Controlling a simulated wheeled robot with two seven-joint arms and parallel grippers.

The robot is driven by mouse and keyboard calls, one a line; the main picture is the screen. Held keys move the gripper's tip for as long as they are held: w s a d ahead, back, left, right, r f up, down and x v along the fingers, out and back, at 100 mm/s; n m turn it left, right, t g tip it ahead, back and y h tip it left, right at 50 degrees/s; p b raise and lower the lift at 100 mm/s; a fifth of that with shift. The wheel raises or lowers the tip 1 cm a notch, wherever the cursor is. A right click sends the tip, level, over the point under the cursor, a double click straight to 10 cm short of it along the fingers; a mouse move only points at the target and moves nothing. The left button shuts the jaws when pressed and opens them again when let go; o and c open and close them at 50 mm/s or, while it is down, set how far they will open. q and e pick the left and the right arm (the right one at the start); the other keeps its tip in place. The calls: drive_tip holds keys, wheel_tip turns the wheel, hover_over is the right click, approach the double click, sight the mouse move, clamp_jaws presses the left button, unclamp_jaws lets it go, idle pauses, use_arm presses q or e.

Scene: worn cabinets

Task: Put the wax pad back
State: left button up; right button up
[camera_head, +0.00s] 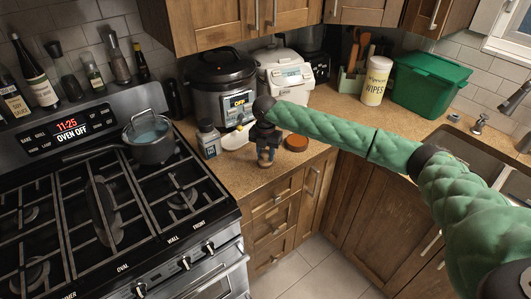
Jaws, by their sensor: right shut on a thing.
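My right gripper (265,161) points down over the front edge of the counter, between the stove and the corner. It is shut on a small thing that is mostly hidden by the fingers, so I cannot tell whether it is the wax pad. A round reddish-brown disc or tin (296,143) lies on the counter just right of the gripper. A dark jar with a pale label (209,139) stands to the left. A white flat dish (236,139) lies between jar and gripper, partly hidden. My left gripper is out of view.
A black pressure cooker (222,79), a white rice cooker (286,73), a wipes canister (376,81) and a green bin (430,81) stand at the back. The stove (100,190) with a pot (149,137) is left. Bare counter (335,102) shows behind my arm; the sink is right.

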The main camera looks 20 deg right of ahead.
sight(265, 150)
drive_tip(key=o, duration=1)
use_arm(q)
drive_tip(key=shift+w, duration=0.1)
use_arm(e)
drive_tip(key=shift+r, duration=0.15)
drive_tip(key=shift+r+b, duration=0.35)
drive_tip(key=shift+b, duration=0.05)
wheel_tip(265, 150, up, 10)
drive_tip(key=b, duration=0.4)
drive_tip(key=shift+f, duration=0.2)
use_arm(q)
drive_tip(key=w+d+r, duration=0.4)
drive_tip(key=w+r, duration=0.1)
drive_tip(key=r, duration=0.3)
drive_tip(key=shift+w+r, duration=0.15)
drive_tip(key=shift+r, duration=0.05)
use_arm(e)
drive_tip(key=shift+r, duration=0.75)
